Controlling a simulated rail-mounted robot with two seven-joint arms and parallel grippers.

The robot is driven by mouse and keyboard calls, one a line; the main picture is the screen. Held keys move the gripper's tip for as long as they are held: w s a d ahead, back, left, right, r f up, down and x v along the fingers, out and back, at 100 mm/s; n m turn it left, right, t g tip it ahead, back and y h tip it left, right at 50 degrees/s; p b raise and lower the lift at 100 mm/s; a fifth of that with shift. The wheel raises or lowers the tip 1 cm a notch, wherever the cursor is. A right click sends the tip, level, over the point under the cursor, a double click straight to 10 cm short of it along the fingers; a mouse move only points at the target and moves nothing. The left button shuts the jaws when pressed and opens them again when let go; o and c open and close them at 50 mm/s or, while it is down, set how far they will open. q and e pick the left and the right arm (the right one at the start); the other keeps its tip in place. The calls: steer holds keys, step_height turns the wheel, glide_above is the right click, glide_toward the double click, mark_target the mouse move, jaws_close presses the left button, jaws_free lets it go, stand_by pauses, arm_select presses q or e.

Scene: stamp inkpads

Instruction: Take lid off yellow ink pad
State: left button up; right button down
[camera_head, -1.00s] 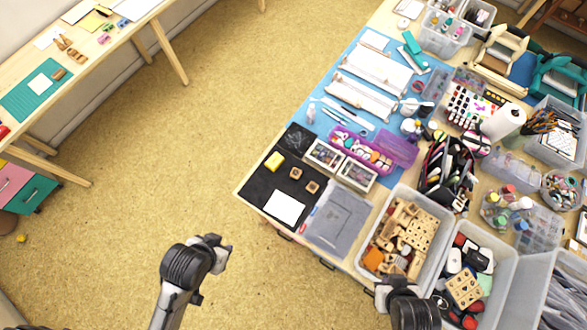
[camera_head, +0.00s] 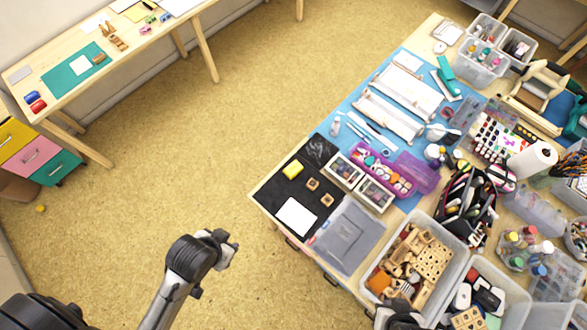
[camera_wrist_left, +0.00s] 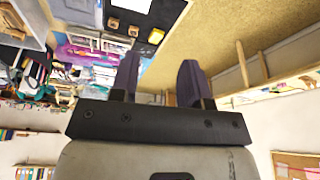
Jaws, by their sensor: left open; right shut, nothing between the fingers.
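The yellow ink pad (camera_head: 293,169) is a small yellow block lying on a black mat (camera_head: 271,185) at the near left part of the craft table. It is too small to tell the lid from the base. It also shows in the left wrist view (camera_wrist_left: 156,36), beyond the fingers. My left gripper (camera_head: 228,248) hangs over the floor, apart from the table and the pad. Its two dark fingers are spread and empty in the left wrist view (camera_wrist_left: 160,85). My right gripper (camera_head: 402,310) is shut at the bottom edge, largely cut off.
Two wooden stamps (camera_head: 313,184) and white paper (camera_head: 296,216) lie near the pad. A grey case (camera_head: 347,235) and a bin of wooden stamps (camera_head: 372,276) stand to the right. A second table (camera_head: 45,93) stands at upper left. Open floor (camera_head: 200,150) lies between the tables.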

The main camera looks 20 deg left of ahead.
stand_by(0.3)
arm_select(q)
steer(key=o, duration=0.8)
steer(key=shift+a, duration=0.2)
steer(key=shift+d, duration=0.15)
